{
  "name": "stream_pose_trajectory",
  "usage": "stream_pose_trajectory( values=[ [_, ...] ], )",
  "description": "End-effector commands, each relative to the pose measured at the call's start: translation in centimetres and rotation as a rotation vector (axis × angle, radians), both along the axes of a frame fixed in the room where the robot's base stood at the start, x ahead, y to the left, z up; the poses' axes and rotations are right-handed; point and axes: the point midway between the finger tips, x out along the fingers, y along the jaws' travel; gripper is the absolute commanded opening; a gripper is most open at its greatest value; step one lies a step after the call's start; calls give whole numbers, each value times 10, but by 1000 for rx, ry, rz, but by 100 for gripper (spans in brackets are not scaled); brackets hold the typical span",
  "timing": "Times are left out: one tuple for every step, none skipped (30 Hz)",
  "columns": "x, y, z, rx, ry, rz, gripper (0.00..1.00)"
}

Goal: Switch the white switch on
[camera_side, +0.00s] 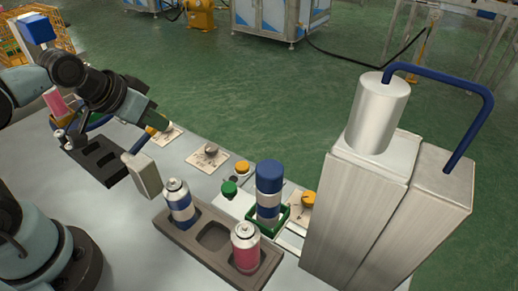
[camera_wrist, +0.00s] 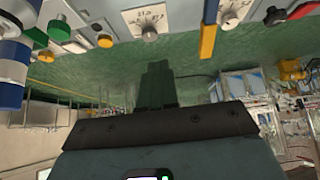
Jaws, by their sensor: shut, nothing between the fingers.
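The likely white switch is a pale grey-white knob (camera_side: 211,149) on a white marked plate (camera_side: 203,162), in the middle of the side view. The knob shows in the wrist view (camera_wrist: 149,34) at the top, below the plate's markings. Its exact setting is too small to read. My gripper (camera_side: 150,116) is at the left in the side view, above the table and apart from the knob. In the wrist view its dark green fingers (camera_wrist: 157,82) are together and empty. A second white plate (camera_wrist: 240,10) with a similar knob (camera_wrist: 229,21) sits to the right there.
A dark tray (camera_side: 187,243) holds a blue-banded can (camera_side: 179,201) and a pink can (camera_side: 245,248). A green button (camera_side: 229,188) and a blue cylinder (camera_side: 269,190) stand near the plate. A grey block (camera_side: 145,175) stands below my gripper. A tall metal machine (camera_side: 350,215) blocks the right.

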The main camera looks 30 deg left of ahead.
Motion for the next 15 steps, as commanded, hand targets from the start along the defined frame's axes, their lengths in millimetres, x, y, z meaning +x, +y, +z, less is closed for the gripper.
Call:
stream_pose_trajectory(
  values=[
    [2,-1,2,-8,6,6,0],
    [4,-3,4,-20,13,18,0],
    [7,-6,8,-42,29,39,0],
    [10,-8,11,-62,44,61,0],
    [13,-12,14,-85,61,86,0],
    [18,-17,19,-119,88,126,0],
    [23,-21,23,-145,111,159,0],
    [27,-25,27,-172,134,195,0],
    [33,-32,31,-206,166,246,0],
    [38,-36,34,-230,191,284,0],
    [42,-41,37,-252,217,322,0],
    [48,-48,41,-280,249,374,0],
    [53,-53,43,-299,272,415,0],
    [57,-58,45,-317,296,455,0],
    [63,-66,47,-338,328,510,0]
  ],
)
